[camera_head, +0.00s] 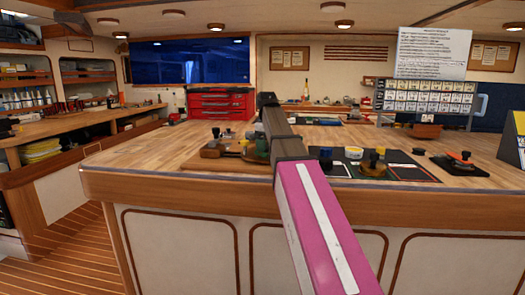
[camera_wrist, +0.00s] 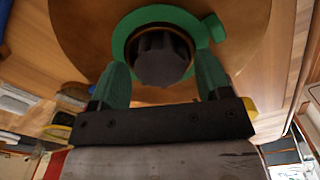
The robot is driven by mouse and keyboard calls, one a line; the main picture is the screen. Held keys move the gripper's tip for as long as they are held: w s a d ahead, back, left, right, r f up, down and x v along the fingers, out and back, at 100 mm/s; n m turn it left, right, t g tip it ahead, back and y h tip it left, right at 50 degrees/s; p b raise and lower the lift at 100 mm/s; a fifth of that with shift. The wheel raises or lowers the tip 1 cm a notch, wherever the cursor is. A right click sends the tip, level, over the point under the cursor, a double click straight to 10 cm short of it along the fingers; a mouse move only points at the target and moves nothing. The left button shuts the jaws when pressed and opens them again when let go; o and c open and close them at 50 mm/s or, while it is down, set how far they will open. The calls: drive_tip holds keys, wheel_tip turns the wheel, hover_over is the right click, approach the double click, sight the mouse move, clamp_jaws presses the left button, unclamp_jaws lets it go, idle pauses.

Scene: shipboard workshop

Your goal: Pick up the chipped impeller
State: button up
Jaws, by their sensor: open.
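In the wrist view, a dark lobed part (camera_wrist: 160,58), which looks like an impeller, sits inside a green ring (camera_wrist: 193,24) on a round brown base (camera_wrist: 88,38). I cannot see a chip on it. My gripper (camera_wrist: 162,72) is open, with one green finger on each side of the dark part's near end. I cannot tell whether either finger touches it. In the head view my own arm reaches over the bench and hides the gripper.
On the wooden bench (camera_head: 140,158), a board with small dark parts (camera_head: 222,142) lies left of my arm. Right of it, a dark mat (camera_head: 408,170) holds a blue cup, a white tub and a brass-coloured piece. An orange-and-black item (camera_head: 460,158) lies farther right. The bench's left side is clear.

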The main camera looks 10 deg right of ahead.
drive_tip(key=shift+f, duration=0.2)
drive_tip(key=c, duration=0.7)
drive_tip(key=shift+w+r, duration=0.1)
